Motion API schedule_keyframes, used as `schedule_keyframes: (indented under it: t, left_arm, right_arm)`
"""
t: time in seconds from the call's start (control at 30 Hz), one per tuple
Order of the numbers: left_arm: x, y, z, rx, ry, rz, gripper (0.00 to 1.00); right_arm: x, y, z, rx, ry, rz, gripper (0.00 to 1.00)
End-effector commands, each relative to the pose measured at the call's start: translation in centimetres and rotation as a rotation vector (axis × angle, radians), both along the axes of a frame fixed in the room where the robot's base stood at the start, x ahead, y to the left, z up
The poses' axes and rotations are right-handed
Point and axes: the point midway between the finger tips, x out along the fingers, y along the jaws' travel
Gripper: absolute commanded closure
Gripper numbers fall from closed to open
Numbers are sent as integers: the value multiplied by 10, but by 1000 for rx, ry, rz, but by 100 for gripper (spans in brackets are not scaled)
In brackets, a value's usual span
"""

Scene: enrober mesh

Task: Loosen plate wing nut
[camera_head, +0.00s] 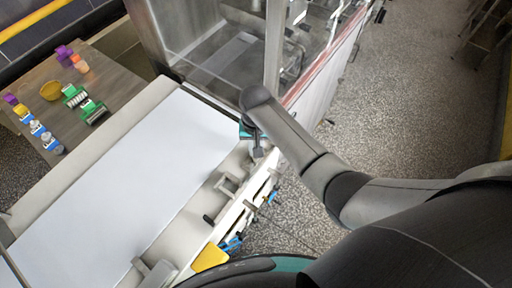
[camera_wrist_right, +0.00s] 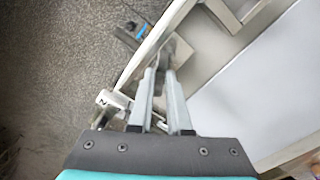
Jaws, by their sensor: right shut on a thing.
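My right gripper (camera_wrist_right: 166,72) reaches to the edge of the machine frame in the right wrist view, with its two long grey fingers close together. It is shut on a small grey metal piece (camera_wrist_right: 180,50) that appears to be the plate wing nut; the fingers and blur hide most of its shape. In the head view my right gripper (camera_head: 256,148) is small, beside the belt's right side near the steel housing, and the wing nut cannot be made out there. My left gripper is in neither view.
A white belt (camera_head: 130,180) fills the left of the head view. A steel housing (camera_head: 215,50) stands behind it. Blue-handled tools (camera_head: 232,244) hang at the frame's side. Speckled floor lies right.

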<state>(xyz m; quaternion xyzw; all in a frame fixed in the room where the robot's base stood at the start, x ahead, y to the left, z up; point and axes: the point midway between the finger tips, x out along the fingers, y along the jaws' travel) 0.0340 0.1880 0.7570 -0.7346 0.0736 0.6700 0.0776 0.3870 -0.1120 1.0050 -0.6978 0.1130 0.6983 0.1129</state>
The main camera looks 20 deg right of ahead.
Motion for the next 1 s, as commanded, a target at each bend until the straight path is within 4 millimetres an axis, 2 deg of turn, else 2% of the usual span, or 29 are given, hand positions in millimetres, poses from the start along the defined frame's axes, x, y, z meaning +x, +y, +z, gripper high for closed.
schedule_keyframes:
  t: [0.5, 1.0]
  left_arm:
    - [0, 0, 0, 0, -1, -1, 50]
    - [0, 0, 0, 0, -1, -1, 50]
  right_arm:
    - [1, -1, 0, -1, -2, 316, 100]
    - [1, -1, 0, -1, -2, 425, 100]
